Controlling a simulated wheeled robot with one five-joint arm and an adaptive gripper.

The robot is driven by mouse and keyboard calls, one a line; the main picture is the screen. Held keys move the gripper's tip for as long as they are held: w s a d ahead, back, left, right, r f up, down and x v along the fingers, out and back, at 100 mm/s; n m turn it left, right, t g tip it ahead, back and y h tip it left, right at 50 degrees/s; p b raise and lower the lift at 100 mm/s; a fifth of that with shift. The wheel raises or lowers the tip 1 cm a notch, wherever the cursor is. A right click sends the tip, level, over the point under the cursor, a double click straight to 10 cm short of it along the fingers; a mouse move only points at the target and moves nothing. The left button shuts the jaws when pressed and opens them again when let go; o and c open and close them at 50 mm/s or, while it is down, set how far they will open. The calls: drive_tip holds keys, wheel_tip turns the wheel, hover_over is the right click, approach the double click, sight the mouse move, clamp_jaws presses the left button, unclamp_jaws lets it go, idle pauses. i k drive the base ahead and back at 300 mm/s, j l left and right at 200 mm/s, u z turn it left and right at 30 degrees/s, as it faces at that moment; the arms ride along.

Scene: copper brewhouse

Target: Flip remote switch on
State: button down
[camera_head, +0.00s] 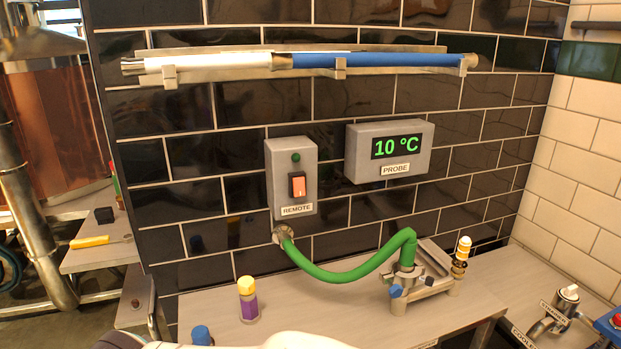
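The remote switch box (283,178) is a grey box on the black tiled wall, labelled REMOTE. An orange-red rocker switch (298,187) in a dark frame sits on its front. I cannot tell for certain which end of the rocker is pressed in. A round dark green lamp (296,157) above the rocker looks unlit. My gripper is not in view, and nothing covers the rocker.
A grey PROBE box (358,168) reading 10 °C is right of the switch. A green hose (340,277) curves below it to a fitting on the counter (290,318). A purple bottle with yellow cap (247,299) stands front left. A white-and-blue tube (380,60) runs above.

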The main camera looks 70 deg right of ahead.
sight(299, 184)
drive_tip(key=z, duration=2.25)
drive_tip(key=k+j, duration=0.35)
drive_tip(key=j, duration=0.25)
drive_tip(key=k+j+u, duration=0.1)
drive_tip(key=j+u, duration=0.15)
drive_tip(key=j, duration=1.8)
drive_tip(key=i+j, duration=0.3)
drive_tip(key=i, duration=0.2)
drive_tip(key=i+j+u, duration=0.15)
drive_tip(key=i+j, duration=0.15)
drive_tip(key=i, duration=0.2)
